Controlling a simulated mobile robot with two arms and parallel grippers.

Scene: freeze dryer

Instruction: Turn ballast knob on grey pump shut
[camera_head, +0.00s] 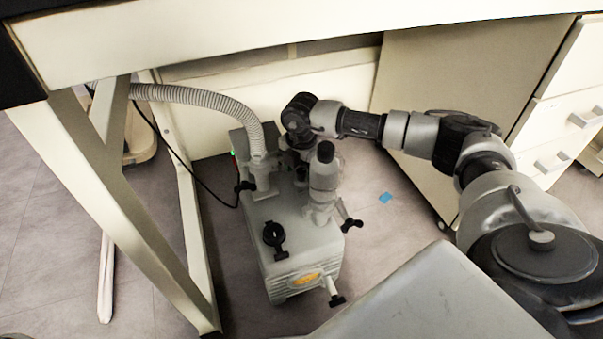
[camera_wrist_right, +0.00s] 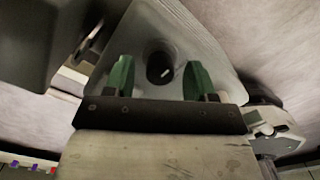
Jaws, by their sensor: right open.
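The grey pump (camera_head: 305,248) stands on the floor under the bench in the head view. In the right wrist view, a round black knob (camera_wrist_right: 160,68) with a short white mark sits on a grey pump surface; I take it as the ballast knob. My right gripper (camera_wrist_right: 158,77) is open, its two green fingers on either side of the knob, with visible gaps; contact is not seen. In the head view, my right arm reaches in from the right, its wrist over the rear of the pump. The knob cannot be told apart there. My left gripper is not in view.
A ribbed grey hose (camera_head: 205,98) runs from the pump to the left. A bench leg (camera_head: 150,235) stands left of the pump, and the bench top (camera_head: 260,35) overhangs. A drawer cabinet (camera_head: 470,85) stands behind my right arm.

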